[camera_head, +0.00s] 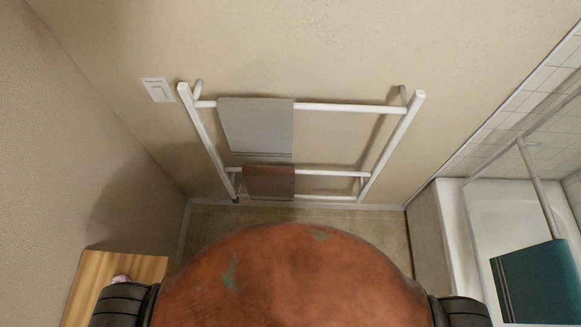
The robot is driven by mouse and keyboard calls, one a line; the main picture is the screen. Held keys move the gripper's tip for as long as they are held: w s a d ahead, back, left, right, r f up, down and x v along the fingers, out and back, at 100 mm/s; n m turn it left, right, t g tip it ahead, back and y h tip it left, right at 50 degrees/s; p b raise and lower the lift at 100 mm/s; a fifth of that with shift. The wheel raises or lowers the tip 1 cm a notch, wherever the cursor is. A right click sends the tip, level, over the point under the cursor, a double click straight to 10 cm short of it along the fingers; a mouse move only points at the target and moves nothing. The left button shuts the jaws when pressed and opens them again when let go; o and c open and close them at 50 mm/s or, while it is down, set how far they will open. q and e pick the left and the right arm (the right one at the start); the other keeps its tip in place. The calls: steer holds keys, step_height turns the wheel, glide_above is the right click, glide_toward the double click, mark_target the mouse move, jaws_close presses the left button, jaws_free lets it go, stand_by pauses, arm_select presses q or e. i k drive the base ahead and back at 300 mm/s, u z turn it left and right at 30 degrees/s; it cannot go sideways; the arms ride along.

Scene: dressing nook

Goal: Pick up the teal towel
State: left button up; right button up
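The teal towel (537,283) is at the lower right of the head view. Neither of my grippers shows in this view, so I cannot see either one near the towel.
A white towel rack (350,107) on the back wall bears a grey towel (256,126) above and a brown towel (269,183) below. A white bathtub (500,215) stands at right. A wooden surface (105,280) with a small item is at lower left.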

mark_target(540, 283)
steer(key=z, duration=4.3)
